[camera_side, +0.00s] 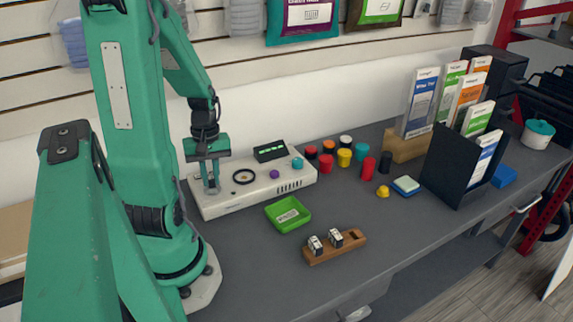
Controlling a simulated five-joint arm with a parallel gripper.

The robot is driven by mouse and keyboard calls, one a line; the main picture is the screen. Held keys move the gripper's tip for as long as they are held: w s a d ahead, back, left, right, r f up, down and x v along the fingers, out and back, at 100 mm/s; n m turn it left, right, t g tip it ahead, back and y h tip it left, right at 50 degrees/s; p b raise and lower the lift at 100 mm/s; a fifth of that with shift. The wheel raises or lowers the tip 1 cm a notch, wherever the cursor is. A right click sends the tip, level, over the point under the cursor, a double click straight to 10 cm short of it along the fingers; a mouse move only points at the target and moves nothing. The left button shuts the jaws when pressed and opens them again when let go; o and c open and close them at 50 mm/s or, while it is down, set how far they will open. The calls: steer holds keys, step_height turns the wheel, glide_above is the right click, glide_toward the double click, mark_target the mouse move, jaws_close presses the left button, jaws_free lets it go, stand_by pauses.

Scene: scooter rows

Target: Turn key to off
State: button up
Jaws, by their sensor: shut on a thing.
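A long white control box (262,192) lies on the grey bench beside my arm. My gripper (211,187) points down at the left end of the box. Its fingers are shut on the key there. The key is hidden between the fingers, so I cannot tell which way it is turned. To the right on the box are a black-rimmed dial (243,176), a purple button (274,174) and a teal knob (297,163). A black display (270,151) with green lit marks stands at the back of the box.
A green tray (303,218) and a wooden block (322,253) with two black-and-white pieces lie in front. Several coloured cylinders stand to the right, and a black file holder (451,165) with booklets is farther right.

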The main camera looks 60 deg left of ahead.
steer(key=shift+n, duration=1.6)
steer(key=o, duration=1.4)
steer(key=shift+r, duration=0.15)
steer(key=shift+r, duration=3.35)
steer(key=shift+w, duration=0.1)
